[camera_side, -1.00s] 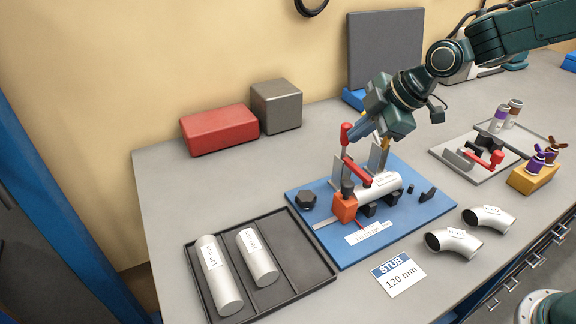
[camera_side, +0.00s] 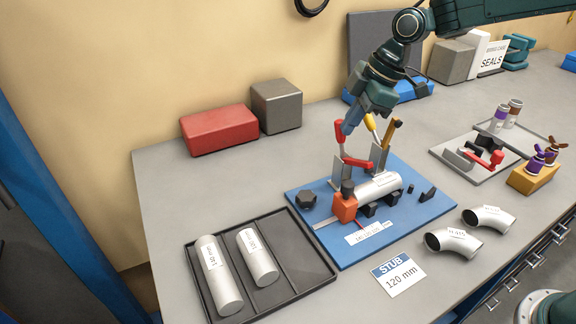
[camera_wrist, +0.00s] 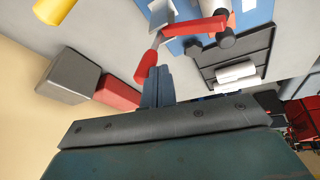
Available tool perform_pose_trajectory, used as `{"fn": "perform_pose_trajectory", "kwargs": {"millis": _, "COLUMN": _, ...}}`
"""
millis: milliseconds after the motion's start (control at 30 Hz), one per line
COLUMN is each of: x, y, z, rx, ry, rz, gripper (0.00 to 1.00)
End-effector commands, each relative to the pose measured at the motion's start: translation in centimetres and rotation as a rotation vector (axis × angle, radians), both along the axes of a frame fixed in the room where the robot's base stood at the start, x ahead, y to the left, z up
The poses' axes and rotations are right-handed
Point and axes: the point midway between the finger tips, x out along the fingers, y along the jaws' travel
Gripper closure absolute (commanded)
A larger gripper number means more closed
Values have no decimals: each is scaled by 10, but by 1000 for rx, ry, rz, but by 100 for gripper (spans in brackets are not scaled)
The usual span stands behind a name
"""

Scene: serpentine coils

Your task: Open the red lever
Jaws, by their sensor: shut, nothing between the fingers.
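The red lever (camera_side: 339,131) belongs to a toggle clamp on the blue board (camera_side: 322,233). Its handle stands upright, and its red arm (camera_side: 357,162) runs nearly level above the left end of a silver pipe (camera_side: 380,187). My gripper (camera_side: 347,129) is shut and empty, its blue fingers beside the top of the red handle. The wrist view shows the shut fingertips (camera_wrist: 158,70) close to the red handle (camera_wrist: 146,66); I cannot tell whether they touch. An orange block (camera_side: 344,207) with a dark knob stands at the pipe's left end.
A second handle, orange-brown (camera_side: 394,128), stands right of the red lever, with a yellow piece (camera_side: 371,122) beside it. A dark tray (camera_side: 300,262) with two tubes lies front left. Red (camera_side: 218,130) and grey (camera_side: 277,107) boxes stand behind. Bent pipes (camera_side: 453,242) lie front right.

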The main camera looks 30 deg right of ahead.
Motion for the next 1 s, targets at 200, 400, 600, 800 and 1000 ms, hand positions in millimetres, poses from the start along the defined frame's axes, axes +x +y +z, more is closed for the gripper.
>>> {"fn": "perform_pose_trajectory", "kwargs": {"millis": 200, "x": 13, "y": -1, "z": 0, "rx": 0, "ry": 116, "rz": -1, "gripper": 100}}
{"fn": "perform_pose_trajectory", "kwargs": {"millis": 400, "x": 22, "y": 0, "z": -1, "rx": 0, "ry": 173, "rz": 0, "gripper": 100}}
{"fn": "perform_pose_trajectory", "kwargs": {"millis": 600, "x": 34, "y": 0, "z": -4, "rx": 1, "ry": 171, "rz": -2, "gripper": 100}}
{"fn": "perform_pose_trajectory", "kwargs": {"millis": 800, "x": 45, "y": 0, "z": -9, "rx": 0, "ry": 171, "rz": -1, "gripper": 100}}
{"fn": "perform_pose_trajectory", "kwargs": {"millis": 1000, "x": 51, "y": 0, "z": -11, "rx": 1, "ry": 169, "rz": 0, "gripper": 100}}
